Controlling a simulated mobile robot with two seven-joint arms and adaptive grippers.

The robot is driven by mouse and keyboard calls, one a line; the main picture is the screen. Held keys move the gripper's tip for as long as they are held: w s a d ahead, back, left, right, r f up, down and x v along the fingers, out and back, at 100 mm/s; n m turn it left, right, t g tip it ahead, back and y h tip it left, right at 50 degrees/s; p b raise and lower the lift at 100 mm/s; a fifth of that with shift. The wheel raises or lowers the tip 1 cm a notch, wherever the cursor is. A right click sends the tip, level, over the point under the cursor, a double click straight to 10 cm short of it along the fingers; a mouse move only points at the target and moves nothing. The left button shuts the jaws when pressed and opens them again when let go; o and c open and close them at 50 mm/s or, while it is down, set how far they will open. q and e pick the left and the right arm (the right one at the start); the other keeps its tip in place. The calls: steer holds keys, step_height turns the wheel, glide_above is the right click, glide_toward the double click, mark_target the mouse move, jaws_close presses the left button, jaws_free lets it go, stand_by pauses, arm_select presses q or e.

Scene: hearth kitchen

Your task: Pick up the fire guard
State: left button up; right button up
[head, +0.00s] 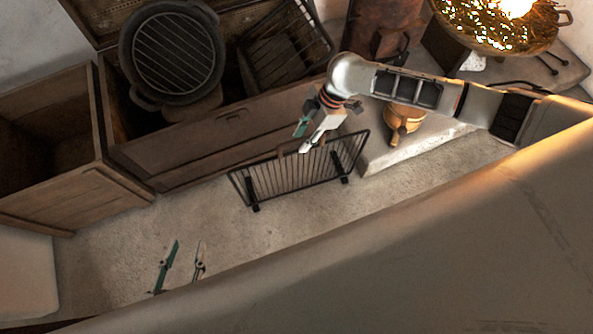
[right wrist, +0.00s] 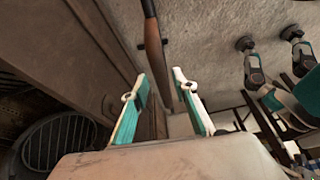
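The fire guard (head: 300,173) is a black wire grid panel with short feet. It stands on the stone floor in the middle of the head view, in front of the wooden chest. My right gripper (head: 303,140) is open just over its top edge. In the right wrist view a brown wooden bar (right wrist: 153,50), which looks like the guard's handle, lies ahead of and between the open fingers (right wrist: 160,76). I cannot tell whether they touch it. My left gripper (head: 183,262) is open and empty, low over the floor at lower left.
The wooden chest (head: 215,140) runs behind the guard. The floor (head: 130,245) at left is clear.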

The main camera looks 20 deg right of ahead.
mark_target(295, 151)
steer(key=shift+x, duration=0.8)
steer(key=b+x, duration=0.1)
steer(key=x, duration=0.1)
steer(key=b+x, duration=0.1)
steer(key=shift+s+a+f, duration=0.25)
steer(key=shift+s+f, duration=0.1)
steer(key=shift+s, duration=0.05)
steer(key=shift+w+a+f, duration=0.15)
steer(key=shift+w+f, duration=0.05)
steer(key=shift+f, duration=0.05)
steer(key=shift+r, duration=0.15)
arm_select(q)
steer(key=shift+n+t, duration=0.4)
steer(key=shift+t, duration=0.1)
steer(key=w+d+r, duration=0.1)
steer(key=d+r, duration=0.1)
steer(key=shift+w+d+r, duration=0.25)
steer(key=shift+w+d, duration=0.05)
steer(key=shift+w, duration=0.1)
steer(key=shift+a+f, duration=0.1)
steer(key=shift+f, duration=0.05)
steer(key=shift+s+f, duration=0.15)
steer(key=shift+s, duration=0.2)
arm_select(e)
steer(key=shift+f, duration=0.25)
